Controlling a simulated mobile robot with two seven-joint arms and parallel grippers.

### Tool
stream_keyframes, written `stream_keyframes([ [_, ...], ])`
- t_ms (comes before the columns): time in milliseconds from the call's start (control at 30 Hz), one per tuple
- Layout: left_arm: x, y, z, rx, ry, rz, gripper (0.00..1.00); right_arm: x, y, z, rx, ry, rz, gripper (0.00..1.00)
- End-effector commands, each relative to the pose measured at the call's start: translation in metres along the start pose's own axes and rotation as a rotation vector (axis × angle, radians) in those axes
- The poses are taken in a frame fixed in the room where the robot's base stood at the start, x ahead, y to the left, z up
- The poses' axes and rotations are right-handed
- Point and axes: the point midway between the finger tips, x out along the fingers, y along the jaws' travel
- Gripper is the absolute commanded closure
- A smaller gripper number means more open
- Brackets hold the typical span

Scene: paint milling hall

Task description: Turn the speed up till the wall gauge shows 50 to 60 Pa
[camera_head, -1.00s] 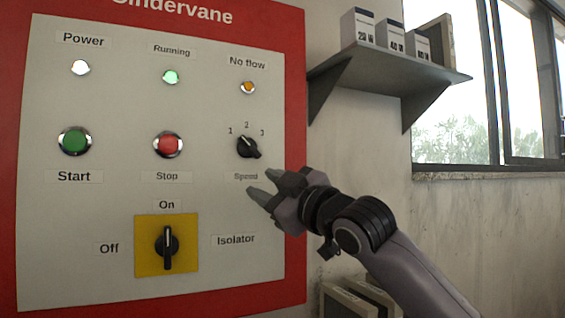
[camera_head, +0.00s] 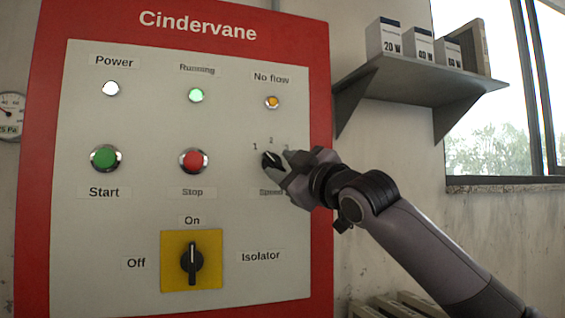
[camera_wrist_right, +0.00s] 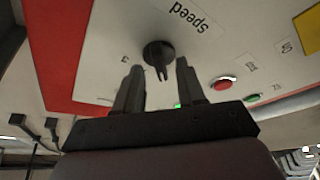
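The black Speed knob (camera_head: 267,160) is on the Cindervane panel (camera_head: 145,225), below the marks 1, 2 and 3. My right gripper (camera_head: 276,167) is at the knob and hides most of it in the head view. In the right wrist view, the knob (camera_wrist_right: 158,54) sits between and just beyond the fingertips of my open gripper (camera_wrist_right: 159,65). I cannot tell whether a finger touches it or which mark it points at. The wall gauge (camera_head: 11,112) is cut off by the left edge; its Pa reading cannot be told. My left gripper is out of view.
The green Start button (camera_head: 106,158), red Stop button (camera_head: 193,160) and yellow-backed Isolator switch (camera_head: 191,261) are nearby on the panel. A shelf (camera_head: 415,84) holds boxes at right.

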Motion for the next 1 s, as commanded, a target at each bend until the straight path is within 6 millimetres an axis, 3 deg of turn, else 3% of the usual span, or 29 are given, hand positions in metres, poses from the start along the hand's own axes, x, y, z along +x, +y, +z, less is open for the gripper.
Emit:
stream_keyframes([
  [500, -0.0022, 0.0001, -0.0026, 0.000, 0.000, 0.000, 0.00, 0.0104, -0.0004, 0.0004, -0.001, -0.001, 0.000, 0.61],
  [567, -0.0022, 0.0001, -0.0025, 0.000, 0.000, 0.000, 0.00, 0.0103, -0.0004, 0.0004, -0.001, 0.000, 0.000, 0.77],
  [633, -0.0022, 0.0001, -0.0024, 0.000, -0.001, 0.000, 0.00, 0.0103, -0.0003, 0.0003, 0.000, 0.000, 0.000, 1.00],
  [1000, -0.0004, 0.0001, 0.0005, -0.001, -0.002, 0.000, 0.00, 0.0100, -0.0017, 0.0009, 0.028, 0.000, 0.011, 1.00],
])
